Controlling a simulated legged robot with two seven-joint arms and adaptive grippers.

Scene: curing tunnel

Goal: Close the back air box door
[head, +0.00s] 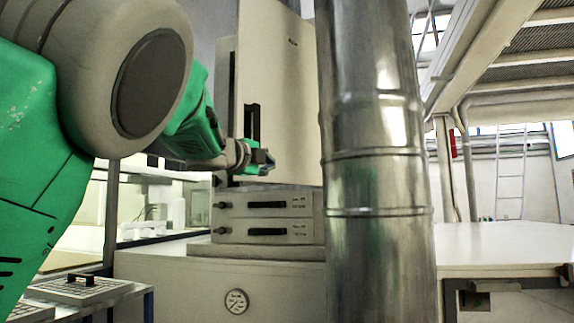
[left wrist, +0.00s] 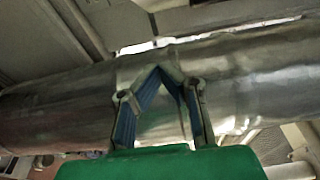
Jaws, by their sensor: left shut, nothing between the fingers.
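The air box is a pale cabinet with a tall off-white door panel (head: 285,75) in the middle of the head view. The door has a dark upright handle slot near its left edge and seems to stand at an angle to the grey body behind it; how far it is open I cannot tell. My left gripper (head: 268,162) is in front of the door's lower left part, just below the handle slot; whether it touches the door is unclear. In the left wrist view its fingers (left wrist: 158,72) meet at the tips, empty. My right gripper is not in view.
A thick shiny metal duct (head: 375,170) stands upright right of the door and hides its right side; it also crosses the left wrist view (left wrist: 60,100). Two drawer-like units (head: 265,217) sit below the door. A white table (head: 500,245) is at right, its top clear.

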